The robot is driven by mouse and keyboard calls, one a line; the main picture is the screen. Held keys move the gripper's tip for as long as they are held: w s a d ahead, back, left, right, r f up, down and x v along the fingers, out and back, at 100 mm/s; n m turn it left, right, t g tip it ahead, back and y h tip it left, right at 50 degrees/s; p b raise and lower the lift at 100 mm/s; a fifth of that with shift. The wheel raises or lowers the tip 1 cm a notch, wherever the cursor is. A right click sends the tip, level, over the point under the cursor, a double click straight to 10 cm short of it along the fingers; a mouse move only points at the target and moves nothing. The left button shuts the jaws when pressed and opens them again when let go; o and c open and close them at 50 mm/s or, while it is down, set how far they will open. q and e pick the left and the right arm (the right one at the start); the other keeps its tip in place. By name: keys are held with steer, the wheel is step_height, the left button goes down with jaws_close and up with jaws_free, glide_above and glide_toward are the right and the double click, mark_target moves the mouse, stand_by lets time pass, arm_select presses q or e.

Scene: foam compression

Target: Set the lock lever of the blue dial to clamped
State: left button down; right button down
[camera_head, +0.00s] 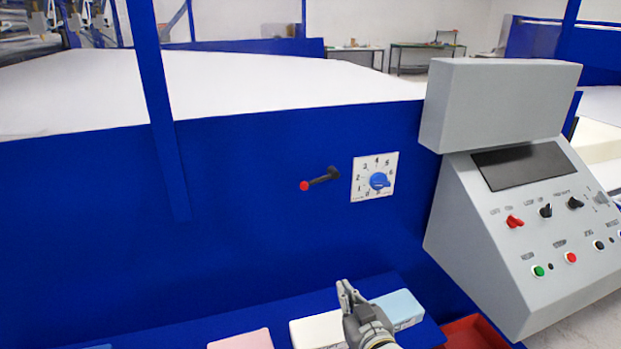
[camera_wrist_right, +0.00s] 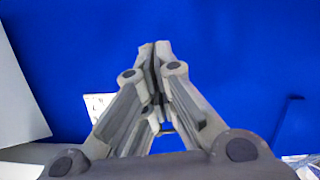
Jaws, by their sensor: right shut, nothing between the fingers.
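The blue dial (camera_head: 379,181) sits on a white numbered plate (camera_head: 360,163) on the blue machine wall. Left of it is a black lever (camera_head: 322,179) with a red knob (camera_head: 304,186) at its lower-left end. My right gripper (camera_head: 343,287) is below the dial and lever, apart from both, over the foam blocks. It is shut and empty, and its closed fingers also show in the right wrist view (camera_wrist_right: 155,50). A corner of a white marked plate (camera_wrist_right: 97,104) shows behind the fingers there, mostly hidden. My left gripper is not in view.
A grey control panel (camera_head: 520,235) with knobs and buttons stands to the right. A pink block (camera_head: 242,341), a white block (camera_head: 312,330) and a light blue block (camera_head: 402,306) lie on a blue ledge. A red tray (camera_head: 470,333) is at the lower right. The wall around the lever is clear.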

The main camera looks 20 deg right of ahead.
steer(key=w+a+r+n+t+y, duration=0.1)
steer(key=r+t, duration=0.3)
steer(key=r, duration=0.6)
steer(key=w+r+n+t+y, duration=0.1)
steer(key=w+r+t+y, duration=0.1)
steer(key=r, duration=0.8)
steer(key=shift+w+a+r+t, duration=0.35)
steer(key=shift+w+a+t, duration=0.1)
steer(key=shift+t, duration=0.55)
step_height(320, 180, up, 5)
steer(key=p, duration=0.5)
glide_above(319, 179)
steer(key=s+a, duration=0.2)
steer(key=s, duration=0.2)
steer(key=f, duration=0.2)
steer(key=w+d+f+p, duration=0.1)
steer(key=f, duration=0.1)
steer(key=shift+w+n, duration=0.1)
steer(key=shift+n, duration=0.2)
